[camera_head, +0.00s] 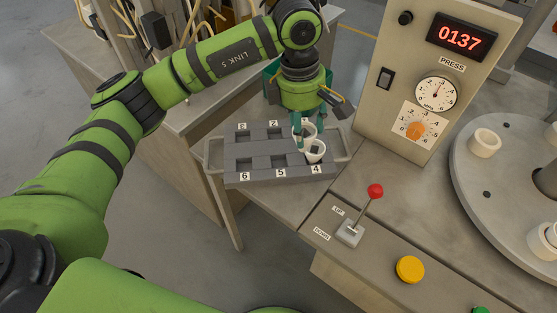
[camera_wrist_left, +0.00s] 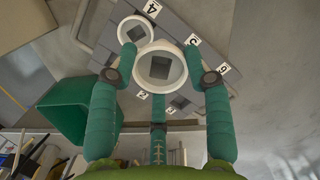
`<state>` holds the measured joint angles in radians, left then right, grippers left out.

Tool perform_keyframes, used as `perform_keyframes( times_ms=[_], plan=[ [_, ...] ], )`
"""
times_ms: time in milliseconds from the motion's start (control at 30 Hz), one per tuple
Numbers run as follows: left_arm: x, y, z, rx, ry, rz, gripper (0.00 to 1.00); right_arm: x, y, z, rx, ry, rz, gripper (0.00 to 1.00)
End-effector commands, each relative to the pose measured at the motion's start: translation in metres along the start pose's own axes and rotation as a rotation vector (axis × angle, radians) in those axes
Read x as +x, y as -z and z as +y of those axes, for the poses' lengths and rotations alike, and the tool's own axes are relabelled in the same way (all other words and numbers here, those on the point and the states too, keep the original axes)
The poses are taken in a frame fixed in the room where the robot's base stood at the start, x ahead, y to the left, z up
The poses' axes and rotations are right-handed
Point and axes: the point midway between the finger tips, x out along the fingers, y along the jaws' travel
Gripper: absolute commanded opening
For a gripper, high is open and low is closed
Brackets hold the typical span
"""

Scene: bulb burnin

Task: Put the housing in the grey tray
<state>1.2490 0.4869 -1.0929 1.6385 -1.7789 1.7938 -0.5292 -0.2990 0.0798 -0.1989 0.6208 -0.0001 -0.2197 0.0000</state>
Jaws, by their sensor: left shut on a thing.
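The grey tray (camera_head: 262,178) lies on the bench and has numbered square pockets in two rows. A white ring-shaped housing (camera_head: 309,131) is between the fingers of my left gripper (camera_head: 308,128), over the tray's back right part. In the left wrist view the gripper (camera_wrist_left: 160,80) is shut around this housing (camera_wrist_left: 160,85), which looks nearer than the tray. I cannot tell if its bottom touches the tray. A second white housing (camera_head: 316,155) stands slightly tilted at pocket 4, close beside the held one; it also shows in the left wrist view (camera_wrist_left: 124,33). My right gripper is out of view.
The press panel (camera_head: 390,100) with a red 0137 display stands right of the tray. A lever with a red knob (camera_head: 375,191) and a yellow button (camera_head: 410,269) are in front. A round plate (camera_head: 470,150) with white housings is at right. A green bin (camera_wrist_left: 75,110) is near the gripper.

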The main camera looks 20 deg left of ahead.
Motion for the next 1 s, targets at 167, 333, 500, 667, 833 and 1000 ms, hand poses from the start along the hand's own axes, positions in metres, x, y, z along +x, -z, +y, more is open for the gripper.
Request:
perform_keyframes(
  times_ms=[167, 333, 500, 667, 833, 1000],
  plan=[
    [-0.013, -0.031, 0.015, -0.467, -0.053, -0.002, 0.26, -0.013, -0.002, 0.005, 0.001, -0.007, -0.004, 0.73],
    [-0.018, -0.051, 0.024, -0.835, -0.100, -0.002, 0.26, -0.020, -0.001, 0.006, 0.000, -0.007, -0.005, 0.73],
    [-0.019, -0.060, 0.027, -1.044, -0.126, -0.001, 0.26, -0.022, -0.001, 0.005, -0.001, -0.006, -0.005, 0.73],
    [-0.015, -0.050, 0.025, -1.105, -0.132, 0.001, 0.26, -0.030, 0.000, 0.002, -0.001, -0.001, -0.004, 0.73],
    [0.000, -0.012, 0.013, -1.107, -0.132, 0.003, 0.26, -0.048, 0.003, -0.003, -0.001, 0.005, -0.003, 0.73],
    [0.018, 0.027, 0.003, -1.106, -0.132, 0.003, 0.26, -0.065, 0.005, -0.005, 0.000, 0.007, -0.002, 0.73]
  ],
)
